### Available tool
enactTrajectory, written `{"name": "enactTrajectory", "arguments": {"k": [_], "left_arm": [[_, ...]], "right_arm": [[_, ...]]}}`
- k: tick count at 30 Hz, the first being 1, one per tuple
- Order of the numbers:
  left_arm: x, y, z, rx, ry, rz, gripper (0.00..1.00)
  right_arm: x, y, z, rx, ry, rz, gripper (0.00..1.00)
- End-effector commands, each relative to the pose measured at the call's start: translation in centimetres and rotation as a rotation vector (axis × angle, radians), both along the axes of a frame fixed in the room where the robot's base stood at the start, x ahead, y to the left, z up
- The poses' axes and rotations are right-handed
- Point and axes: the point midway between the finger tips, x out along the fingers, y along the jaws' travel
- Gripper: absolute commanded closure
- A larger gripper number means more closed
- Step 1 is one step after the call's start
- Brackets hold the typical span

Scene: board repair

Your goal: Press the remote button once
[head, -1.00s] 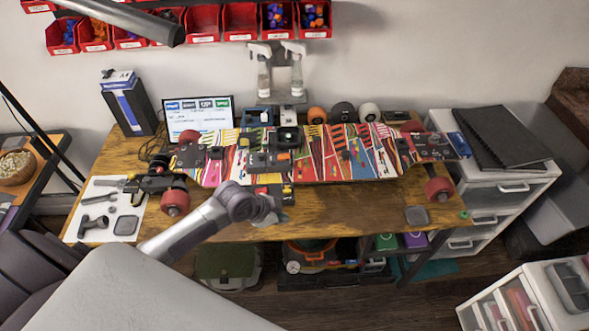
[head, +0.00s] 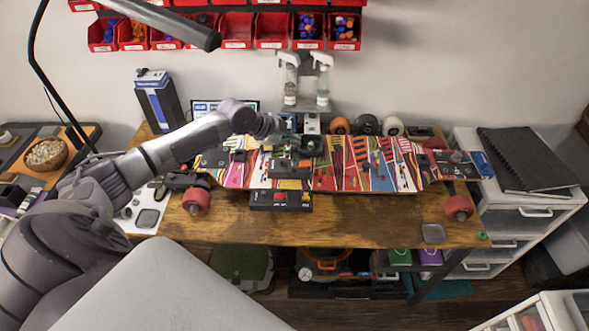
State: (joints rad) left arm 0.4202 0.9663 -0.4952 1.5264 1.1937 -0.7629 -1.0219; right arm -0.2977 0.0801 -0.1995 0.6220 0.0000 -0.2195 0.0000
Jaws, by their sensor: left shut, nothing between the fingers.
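Several small dark devices lie on and by the patterned skateboard deck (head: 350,172). One dark box with an orange button (head: 290,168) sits on the middle of the deck. Another dark box with red and yellow buttons (head: 281,200) lies at the deck's front edge. I cannot tell which one is the remote. My left gripper (head: 283,130) is shut and empty, above the far edge of the deck, behind both boxes. Its fingertips are small and partly lost against the dark devices there. My right gripper is not in view.
The deck spans the wooden table (head: 340,228), whose front strip is mostly clear. Red wheels (head: 196,200) stick out at its ends. A monitor (head: 208,106), spray bottles (head: 322,80) and loose wheels stand behind. A white drawer unit (head: 525,212) stands at the right.

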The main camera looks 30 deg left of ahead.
Motion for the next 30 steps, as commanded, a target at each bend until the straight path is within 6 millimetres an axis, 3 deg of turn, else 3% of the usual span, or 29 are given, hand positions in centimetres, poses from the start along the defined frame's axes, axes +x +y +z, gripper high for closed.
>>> {"name": "enactTrajectory", "arguments": {"k": [8, 24, 30], "left_arm": [[0.0, -0.1, -1.1, -0.001, 0.001, 0.000, 1.00], [-0.1, 0.0, -8.1, 0.000, 0.002, 0.001, 1.00], [0.0, 0.0, -9.0, -0.001, 0.001, 0.000, 1.00]], "right_arm": [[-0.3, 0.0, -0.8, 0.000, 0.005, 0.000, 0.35], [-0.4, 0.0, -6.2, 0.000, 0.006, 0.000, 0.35], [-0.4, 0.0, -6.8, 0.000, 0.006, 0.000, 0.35]]}}
